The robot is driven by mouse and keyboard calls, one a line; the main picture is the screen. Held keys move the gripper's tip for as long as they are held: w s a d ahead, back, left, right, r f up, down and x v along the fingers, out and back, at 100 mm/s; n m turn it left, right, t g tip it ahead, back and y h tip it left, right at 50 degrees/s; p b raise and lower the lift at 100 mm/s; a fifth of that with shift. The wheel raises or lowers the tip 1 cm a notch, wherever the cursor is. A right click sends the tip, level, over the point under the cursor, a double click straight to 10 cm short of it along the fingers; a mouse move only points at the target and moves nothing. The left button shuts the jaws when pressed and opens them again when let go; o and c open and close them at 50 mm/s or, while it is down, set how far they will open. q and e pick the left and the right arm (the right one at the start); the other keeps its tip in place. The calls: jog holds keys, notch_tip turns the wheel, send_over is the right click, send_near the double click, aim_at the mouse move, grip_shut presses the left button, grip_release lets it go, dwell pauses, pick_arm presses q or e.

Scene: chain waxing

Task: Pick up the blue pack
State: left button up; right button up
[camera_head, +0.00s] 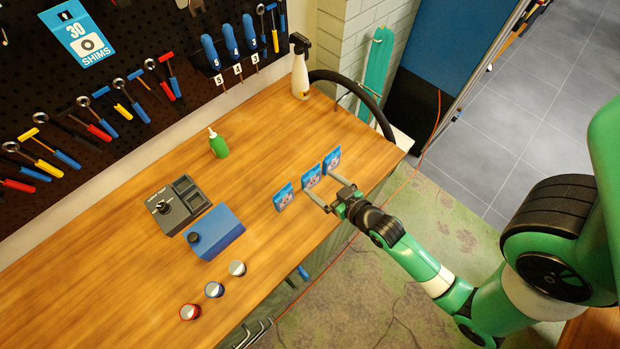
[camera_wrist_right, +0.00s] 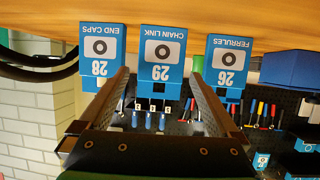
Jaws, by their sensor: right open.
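Three blue packs stand upright in a row near the table's right edge. The left one (camera_head: 284,197) reads "FERRULES 26" in the wrist view (camera_wrist_right: 231,62), the middle one (camera_head: 311,177) "CHAIN LINK 29" (camera_wrist_right: 162,55), and the right one (camera_head: 332,160) "END CAPS 28" (camera_wrist_right: 101,55). My right gripper (camera_head: 319,182) is open and empty at the row. In the right wrist view its fingers (camera_wrist_right: 160,74) spread to either side of the middle pack, which shows between them. I cannot tell whether they touch it. My left gripper is out of view.
A blue box with a black knob (camera_head: 220,236), a dark grey device (camera_head: 174,208), a green bottle (camera_head: 218,146) and several small containers (camera_head: 214,289) stand to the left. A white spray bottle (camera_head: 300,78) stands at the back. Bare tabletop lies between.

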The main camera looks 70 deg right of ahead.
aim_at(313, 179)
jog(key=x, duration=0.3)
jog(key=b+x, duration=0.1)
jog(key=x, duration=0.1)
jog(key=shift+w+f, duration=0.25)
jog(key=shift+f, duration=0.25)
jog(key=c, duration=1.1)
jog(key=shift+r, duration=0.35)
jog(key=r, duration=0.1)
jog(key=r+p, duration=0.1)
jog(key=r, duration=0.1)
jog(key=shift+s+a+r+p, duration=0.25)
jog(key=shift+s+r+p, duration=0.05)
jog(key=shift+r+p, duration=0.05)
jog(key=s+a+r, duration=0.5)
jog(key=s+a, duration=0.1)
jog(key=s+a+r, duration=0.2)
jog(key=s+r, duration=0.1)
jog(key=s, duration=0.1)
jog(key=shift+a+r, duration=0.35)
jog(key=shift+a, duration=0.05)
